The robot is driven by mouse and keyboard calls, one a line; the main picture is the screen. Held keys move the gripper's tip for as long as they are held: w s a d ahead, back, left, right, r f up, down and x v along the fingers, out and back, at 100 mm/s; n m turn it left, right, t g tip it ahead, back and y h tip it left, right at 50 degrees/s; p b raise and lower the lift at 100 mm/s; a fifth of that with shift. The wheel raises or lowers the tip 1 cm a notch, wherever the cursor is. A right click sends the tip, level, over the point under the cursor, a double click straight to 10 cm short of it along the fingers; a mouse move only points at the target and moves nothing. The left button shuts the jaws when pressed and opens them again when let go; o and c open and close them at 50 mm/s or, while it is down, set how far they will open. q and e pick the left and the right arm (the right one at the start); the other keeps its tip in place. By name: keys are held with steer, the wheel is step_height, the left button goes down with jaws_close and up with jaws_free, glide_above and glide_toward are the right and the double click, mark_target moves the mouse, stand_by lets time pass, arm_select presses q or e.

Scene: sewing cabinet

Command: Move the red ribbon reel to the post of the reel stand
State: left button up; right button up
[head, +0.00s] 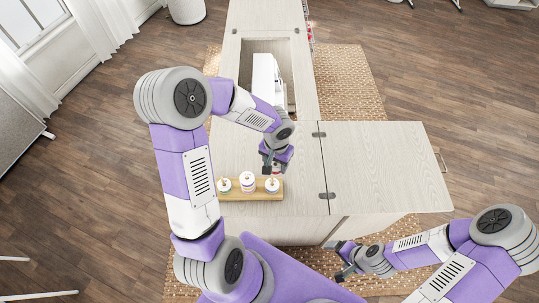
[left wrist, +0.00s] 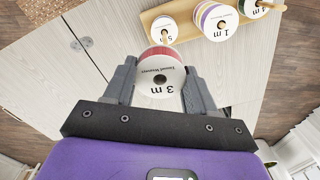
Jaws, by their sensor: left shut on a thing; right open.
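The red ribbon reel (left wrist: 159,53) has white flanges marked "3 m". My left gripper (left wrist: 159,76) is shut on it, with one finger on each side. In the head view my left gripper (head: 271,164) is over the cabinet top, just behind the right end of the reel stand; the arm mostly hides the reel there. The wooden reel stand (head: 235,196) has several posts bearing white-flanged reels. The nearest of these in the left wrist view is marked "5 m" (left wrist: 164,31). My right gripper (head: 343,262) is open and empty, in front of the cabinet.
A white sewing machine (head: 266,80) stands in the cabinet recess behind. The cabinet's right leaf (head: 385,165) is bare and clear.

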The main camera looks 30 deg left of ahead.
arm_select(q)
steer(key=shift+s+a+r, duration=0.2)
steer(key=shift+s+a, duration=0.05)
steer(key=shift+a, duration=0.15)
step_height(320, 180, down, 5)
steer(key=b, duration=0.3)
steer(key=shift+r+b, duration=0.1)
steer(key=shift+b, duration=0.25)
steer(key=shift+f+b, duration=0.7)
steer(key=shift+b, duration=0.1)
steer(key=shift+f, duration=0.15)
steer(key=shift+f+b, duration=0.3)
steer(key=shift+b, duration=0.15)
steer(key=shift+f+b, duration=1.05)
steer(key=shift+b, duration=0.2)
